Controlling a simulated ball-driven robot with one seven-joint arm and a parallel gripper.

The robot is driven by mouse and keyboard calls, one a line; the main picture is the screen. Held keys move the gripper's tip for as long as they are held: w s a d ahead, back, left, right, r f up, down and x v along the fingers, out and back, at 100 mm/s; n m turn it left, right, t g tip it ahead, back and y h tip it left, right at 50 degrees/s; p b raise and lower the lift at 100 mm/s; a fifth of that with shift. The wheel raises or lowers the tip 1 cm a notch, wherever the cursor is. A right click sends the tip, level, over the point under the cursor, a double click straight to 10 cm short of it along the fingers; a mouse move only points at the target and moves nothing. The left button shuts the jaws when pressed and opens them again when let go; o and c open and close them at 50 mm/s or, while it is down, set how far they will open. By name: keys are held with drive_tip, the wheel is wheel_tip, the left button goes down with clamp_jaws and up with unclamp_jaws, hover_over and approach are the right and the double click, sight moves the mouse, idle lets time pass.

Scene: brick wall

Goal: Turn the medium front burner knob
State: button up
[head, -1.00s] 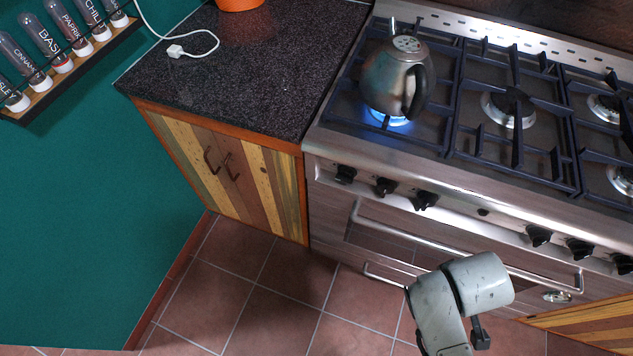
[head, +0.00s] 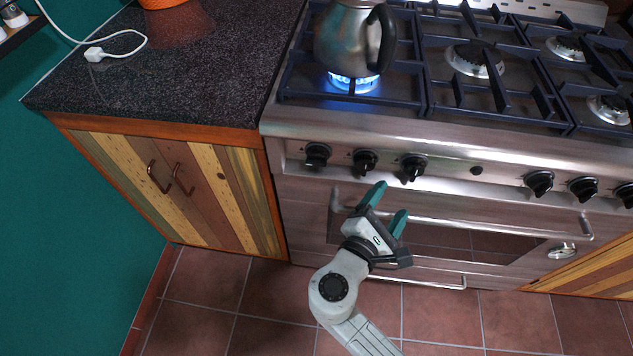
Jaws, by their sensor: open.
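The stove's front panel carries a left group of black knobs: a left knob (head: 317,154), a middle knob (head: 365,161) and a right knob (head: 413,167). I cannot tell from the picture which is the medium front burner knob. My gripper (head: 388,203) has green fingers that are apart, with nothing between them. It is in front of the oven door, below the middle and right knobs of this group, and points up toward the panel. It appears apart from the knobs. A kettle (head: 345,40) stands over a lit blue flame (head: 353,82).
A right group of knobs (head: 539,183) sits farther along the panel. The oven handle (head: 470,224) runs across behind my gripper. A wooden cabinet (head: 215,185) with a dark countertop (head: 190,70) stands left of the stove. The tiled floor (head: 250,320) is clear.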

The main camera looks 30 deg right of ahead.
sight(317, 159)
drive_tip(key=w+a+f+n+t+y+b, duration=0.1)
drive_tip(key=w+a+n+t+b, duration=0.15)
drive_tip(key=a+n+t, duration=0.35)
drive_tip(key=w+a+f+n+t+y+b, duration=0.1)
drive_tip(key=w+a+f+n+t+b, duration=0.2)
drive_tip(key=a+n, duration=0.5)
drive_tip(key=shift+m+t, duration=0.4)
drive_tip(key=shift+t, duration=0.1)
drive_tip(key=x, duration=0.3)
drive_tip(key=r+x, duration=0.1)
drive_tip(key=x, duration=0.3)
drive_tip(key=p+x, duration=0.1)
drive_tip(key=x, duration=0.3)
drive_tip(key=shift+s+a+r, duration=0.15)
drive_tip(key=shift+a+r, duration=0.15)
drive_tip(key=shift+a, duration=0.05)
drive_tip(key=c, duration=1.1)
drive_tip(key=shift+o, duration=0.2)
